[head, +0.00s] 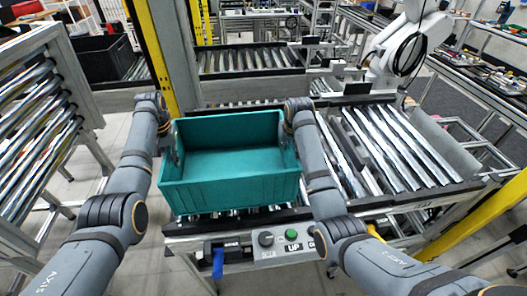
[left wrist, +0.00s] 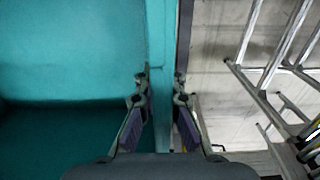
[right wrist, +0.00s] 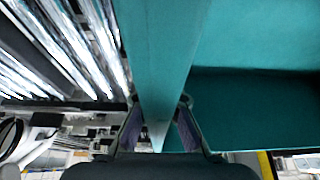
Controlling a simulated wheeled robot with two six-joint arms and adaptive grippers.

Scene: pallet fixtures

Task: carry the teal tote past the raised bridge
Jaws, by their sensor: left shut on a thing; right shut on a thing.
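The teal tote (head: 230,195) is an empty open box in the middle of the head view, over the near end of a roller conveyor. My left gripper (head: 172,145) is shut on its left wall. In the left wrist view the two fingers (left wrist: 161,85) straddle the tote wall (left wrist: 160,40). My right gripper (head: 287,128) is shut on the right wall. In the right wrist view its fingers (right wrist: 160,105) sit either side of the tote wall (right wrist: 160,60). Whether the tote's bottom touches the rollers is hidden. I cannot tell which structure is the raised bridge.
A control box with a green UP button (head: 292,236) and a blue lever (head: 218,262) is at the conveyor's front. More rollers (head: 385,150) lie to the right, a white robot arm (head: 400,50) behind them. A yellow post (head: 150,55) stands behind left. A black bin (head: 103,57) is far left.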

